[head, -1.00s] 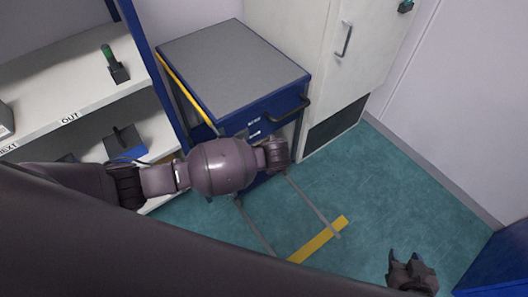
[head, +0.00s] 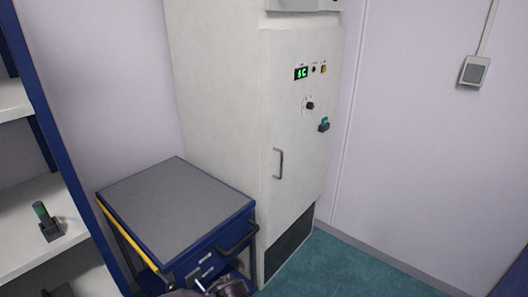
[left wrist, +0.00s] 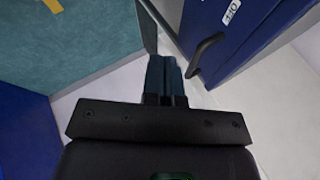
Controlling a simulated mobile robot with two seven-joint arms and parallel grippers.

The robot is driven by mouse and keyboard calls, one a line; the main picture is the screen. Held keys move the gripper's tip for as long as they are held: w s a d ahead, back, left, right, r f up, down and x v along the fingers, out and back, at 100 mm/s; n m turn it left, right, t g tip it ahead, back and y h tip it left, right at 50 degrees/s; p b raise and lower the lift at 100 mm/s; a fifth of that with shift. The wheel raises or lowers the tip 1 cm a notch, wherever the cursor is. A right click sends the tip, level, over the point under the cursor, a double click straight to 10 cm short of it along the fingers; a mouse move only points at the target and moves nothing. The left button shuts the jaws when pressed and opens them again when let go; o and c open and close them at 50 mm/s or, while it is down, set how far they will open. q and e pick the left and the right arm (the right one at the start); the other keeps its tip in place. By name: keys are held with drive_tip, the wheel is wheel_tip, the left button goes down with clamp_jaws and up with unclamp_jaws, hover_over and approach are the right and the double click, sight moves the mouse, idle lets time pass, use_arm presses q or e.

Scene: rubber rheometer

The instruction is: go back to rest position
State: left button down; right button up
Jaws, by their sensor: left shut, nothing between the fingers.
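My left gripper (left wrist: 165,75) shows in the left wrist view with its two dark fingers together, shut and empty. Its fingertips appear close to a black bar handle (left wrist: 204,53) on a blue front; whether they touch it I cannot tell. In the head view only a dark piece of my arm shows at the bottom edge, and the left fingers are out of sight. My right gripper is in neither view now.
A blue cart (head: 178,213) with a grey top and a black handle stands beside a tall white cabinet (head: 290,130) with a green display. A shelf (head: 75,230) with a green-topped device (head: 47,222) is at left. Teal floor (head: 345,270) is clear at lower right.

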use_arm(q)
drive_tip(key=w+d+r+t+h, duration=0.3)
drive_tip(key=d+r+h, duration=0.2)
drive_tip(key=d+r, duration=0.15)
wheel_tip(320, 180, up, 5)
drive_tip(key=s+a+n+t+h, duration=0.2)
drive_tip(key=a+h, duration=0.1)
drive_tip(key=s+a+f+n+y, duration=0.3)
drive_tip(key=s+a+f, duration=0.2)
drive_tip(key=s+a, duration=0.5)
drive_tip(key=s+a+f+n+y, duration=0.3)
drive_tip(key=s+a+f+n, duration=0.1)
drive_tip(key=s+a, duration=0.6)
drive_tip(key=shift+s+f+n, duration=0.3)
drive_tip(key=shift+s+f, duration=0.4)
drive_tip(key=shift+s, duration=0.15)
